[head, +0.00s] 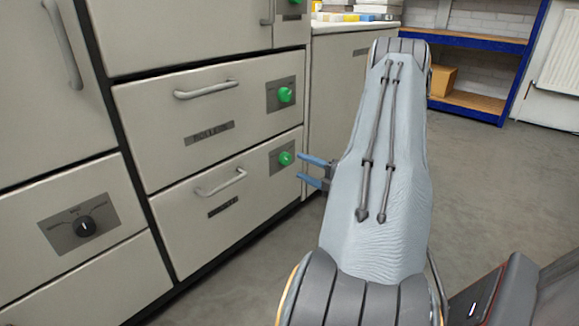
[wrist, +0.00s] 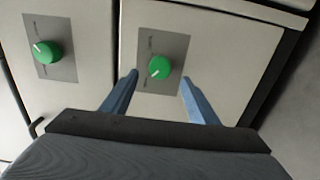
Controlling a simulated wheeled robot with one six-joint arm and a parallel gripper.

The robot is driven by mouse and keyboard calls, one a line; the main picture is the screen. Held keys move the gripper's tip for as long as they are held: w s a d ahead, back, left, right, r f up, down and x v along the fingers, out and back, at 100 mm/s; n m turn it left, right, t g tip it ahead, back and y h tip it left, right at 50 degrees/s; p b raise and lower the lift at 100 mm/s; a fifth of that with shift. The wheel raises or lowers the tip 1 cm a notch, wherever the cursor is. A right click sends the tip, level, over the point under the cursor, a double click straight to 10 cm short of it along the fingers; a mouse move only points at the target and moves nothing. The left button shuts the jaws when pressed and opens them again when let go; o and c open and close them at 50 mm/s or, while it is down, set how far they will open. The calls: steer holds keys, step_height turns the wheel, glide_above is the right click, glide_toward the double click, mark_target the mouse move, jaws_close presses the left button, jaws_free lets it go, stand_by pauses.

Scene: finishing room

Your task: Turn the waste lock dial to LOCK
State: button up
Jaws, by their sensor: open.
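A round green dial (head: 286,158) sits on a grey plate at the right end of the lower drawer. In the wrist view this dial (wrist: 159,67) shows between my fingertips, with a white pointer mark towards the lower left. Its plate lettering is too small to read, so I cannot confirm it is the waste lock dial. My gripper (head: 301,170) is open, its two blue fingers pointing at the drawer front, just right of the dial. In the wrist view the fingers (wrist: 160,77) stand either side of the dial, apparently not touching it.
A second green dial (head: 285,95) is on the upper drawer, and a black dial (head: 85,227) is on the left cabinet. Bar handles (head: 221,182) stick out from the drawers. A blue shelf (head: 470,100) stands at the back; the grey floor (head: 500,185) on the right is clear.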

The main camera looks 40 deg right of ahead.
mark_target(288, 160)
steer(key=w+b, duration=0.1)
steer(key=w, duration=0.3)
steer(key=w+b, duration=0.1)
steer(key=w, duration=0.1)
steer(key=shift+w+a+b, duration=0.2)
steer(key=shift+a+b, duration=0.1)
steer(key=c, duration=1)
